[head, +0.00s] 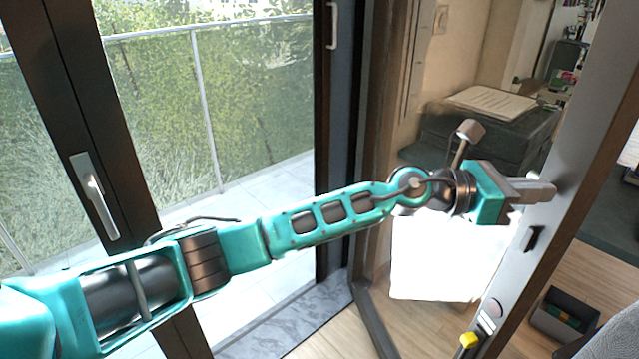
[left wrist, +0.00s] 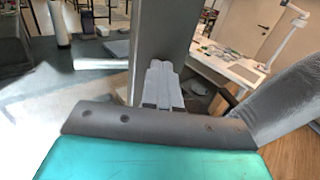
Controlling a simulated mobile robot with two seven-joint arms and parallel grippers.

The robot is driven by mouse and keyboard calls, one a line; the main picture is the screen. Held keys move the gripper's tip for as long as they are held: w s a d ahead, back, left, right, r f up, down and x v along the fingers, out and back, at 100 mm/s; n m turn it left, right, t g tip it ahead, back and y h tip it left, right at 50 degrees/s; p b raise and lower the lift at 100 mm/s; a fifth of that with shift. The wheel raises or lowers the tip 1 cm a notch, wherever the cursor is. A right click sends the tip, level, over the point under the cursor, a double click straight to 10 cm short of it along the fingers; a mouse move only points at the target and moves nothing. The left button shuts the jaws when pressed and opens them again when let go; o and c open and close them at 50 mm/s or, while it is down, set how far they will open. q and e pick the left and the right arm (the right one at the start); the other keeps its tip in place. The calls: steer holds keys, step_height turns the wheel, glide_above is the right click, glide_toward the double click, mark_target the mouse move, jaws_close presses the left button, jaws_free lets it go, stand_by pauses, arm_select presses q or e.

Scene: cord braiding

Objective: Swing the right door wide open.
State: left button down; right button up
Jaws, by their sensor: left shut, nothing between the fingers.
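The right door (head: 592,115) stands partly open, its grey edge running from upper right to bottom centre, with a dark latch slot and a lock plate. My left gripper (head: 538,190) reaches across from the left. Its fingers are shut and empty, with the tips overlapping the door's edge in the head view. In the left wrist view the shut fingers (left wrist: 162,85) point at a grey upright panel (left wrist: 163,28), seemingly the door's edge. I cannot tell whether they touch it. My right gripper is in neither view.
A left glazed door with a handle (head: 95,195) looks onto a balcony with a railing. Beyond the opening stand a dark cabinet with papers (head: 490,102) and a dark floor box (head: 562,318). In the left wrist view, a white desk (left wrist: 232,65) stands at right.

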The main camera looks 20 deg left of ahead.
arm_select(q)
steer(key=w+d, duration=0.1)
steer(key=d, duration=0.1)
steer(key=w+d+n+t, duration=0.1)
steer(key=w+d, duration=0.1)
steer(key=w+d+t+y, duration=0.1)
steer(key=w+d, duration=0.1)
steer(key=d, duration=0.1)
steer(key=shift+w+n+b, duration=0.2)
steer(key=shift+n+b, duration=0.1)
steer(key=shift+b, duration=0.1)
steer(key=shift+a, duration=0.1)
stand_by(0.4)
